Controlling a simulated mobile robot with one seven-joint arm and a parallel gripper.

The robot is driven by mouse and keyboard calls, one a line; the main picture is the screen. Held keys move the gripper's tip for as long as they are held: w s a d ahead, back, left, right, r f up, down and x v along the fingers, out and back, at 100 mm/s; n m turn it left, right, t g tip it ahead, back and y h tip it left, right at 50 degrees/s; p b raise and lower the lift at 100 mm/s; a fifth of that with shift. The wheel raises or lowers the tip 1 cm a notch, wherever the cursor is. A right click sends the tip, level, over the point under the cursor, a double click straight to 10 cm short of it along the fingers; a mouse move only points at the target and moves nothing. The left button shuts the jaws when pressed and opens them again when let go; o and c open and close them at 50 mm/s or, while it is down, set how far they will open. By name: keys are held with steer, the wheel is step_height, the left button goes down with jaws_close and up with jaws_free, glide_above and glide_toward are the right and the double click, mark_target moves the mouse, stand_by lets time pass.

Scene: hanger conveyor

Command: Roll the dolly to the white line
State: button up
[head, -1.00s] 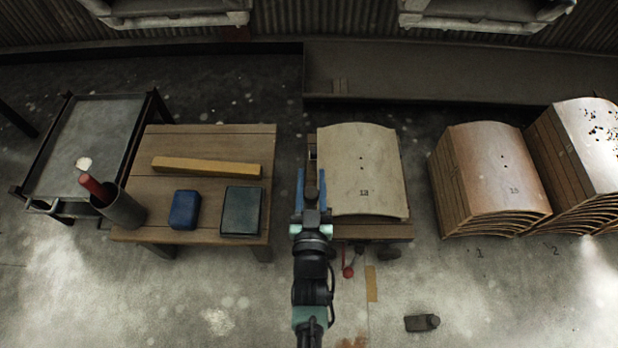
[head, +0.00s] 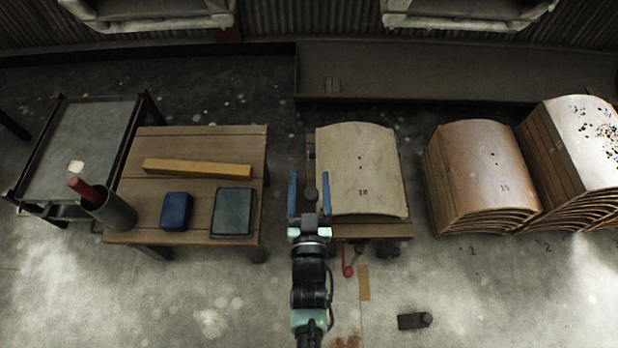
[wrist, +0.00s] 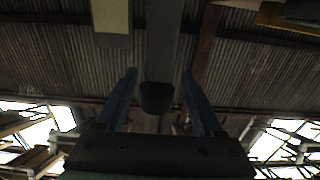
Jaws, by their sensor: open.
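The dolly (head: 375,231) is a low wooden cart on dark wheels in the middle of the head view. A curved pale panel marked 18 (head: 360,165) lies on top and hides most of its deck. My gripper (head: 309,180) is open at the dolly's left side, its two blue fingers apart. A dark rounded knob (head: 309,193) shows between the fingers. In the wrist view a dark bar with a blunt end (wrist: 157,97) also lies between the fingers; I cannot tell if it belongs to the dolly. No white line is clear in view.
A wooden table (head: 135,195) with a blue block, a dark box and a yellow bar stands left. Stacks of curved panels (head: 480,180) stand right. A red-ended lever (head: 348,270), a tan floor strip (head: 364,283) and a dark block (head: 414,321) are in front.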

steer(key=s+p, duration=0.4)
steer(key=s, duration=0.8)
steer(key=shift+s, duration=0.2)
